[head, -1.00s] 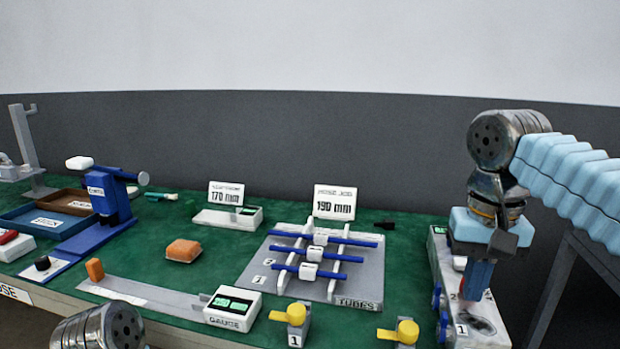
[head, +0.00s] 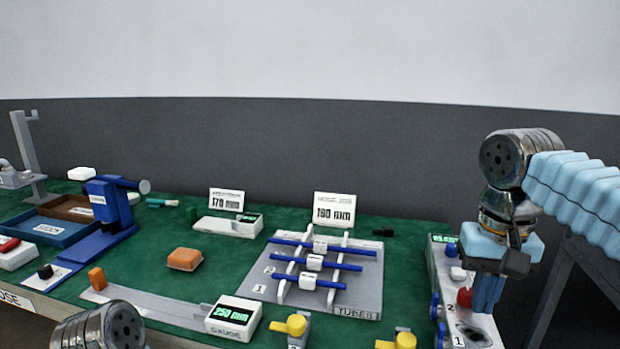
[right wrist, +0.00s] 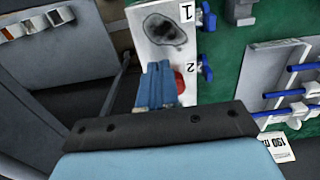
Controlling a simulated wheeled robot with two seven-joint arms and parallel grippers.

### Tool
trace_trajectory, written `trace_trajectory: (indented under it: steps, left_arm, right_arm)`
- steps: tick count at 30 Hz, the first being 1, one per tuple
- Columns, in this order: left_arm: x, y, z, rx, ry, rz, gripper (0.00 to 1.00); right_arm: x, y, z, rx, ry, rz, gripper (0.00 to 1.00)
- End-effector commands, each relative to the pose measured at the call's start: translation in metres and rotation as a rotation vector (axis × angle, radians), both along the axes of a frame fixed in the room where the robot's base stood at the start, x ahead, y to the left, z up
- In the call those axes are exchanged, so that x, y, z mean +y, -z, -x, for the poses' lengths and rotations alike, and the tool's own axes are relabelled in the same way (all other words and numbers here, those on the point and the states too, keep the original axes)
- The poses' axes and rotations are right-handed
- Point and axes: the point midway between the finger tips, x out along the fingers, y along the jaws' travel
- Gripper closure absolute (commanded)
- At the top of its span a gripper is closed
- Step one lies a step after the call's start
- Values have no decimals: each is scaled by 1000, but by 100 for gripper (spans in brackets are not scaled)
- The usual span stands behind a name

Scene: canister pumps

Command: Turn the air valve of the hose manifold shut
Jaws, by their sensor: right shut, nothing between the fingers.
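The box I take for the hose manifold (head: 447,262) stands at the table's right edge, with a grey top and blue handles (head: 436,305) along its left side. A red knob (head: 465,297) and a white knob (head: 457,273) sit on its top. My right gripper (head: 487,300) points down over the box, just right of the red knob, shut and empty. In the right wrist view its blue fingers (right wrist: 156,88) partly cover the red knob (right wrist: 181,82); contact cannot be told. Which part is the air valve is unclear. My left gripper is out of view.
A rack of blue tubes (head: 370,290) lies left of the box. Two yellow-topped pieces (head: 289,325) (head: 404,341) stand at the front. A gauge (head: 233,316), an orange block (head: 185,259) and a blue press (head: 105,205) are further left. Green mat is free between the rack and box.

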Motion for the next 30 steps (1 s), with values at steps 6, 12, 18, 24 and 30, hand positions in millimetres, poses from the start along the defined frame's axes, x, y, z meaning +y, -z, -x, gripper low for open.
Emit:
trace_trajectory:
  steps: [6,12,18,24,30]
  left_arm:
    - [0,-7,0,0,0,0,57]
    - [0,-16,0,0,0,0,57]
    - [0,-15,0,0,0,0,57]
    - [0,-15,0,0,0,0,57]
    - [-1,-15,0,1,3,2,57]
  right_arm:
    - [-1,-8,5,1,0,0,100]
    - [0,-31,5,0,-1,-1,100]
    - [0,-55,5,2,-1,0,100]
    - [-1,-60,6,4,-1,0,100]
    - [0,-60,6,4,-1,0,100]
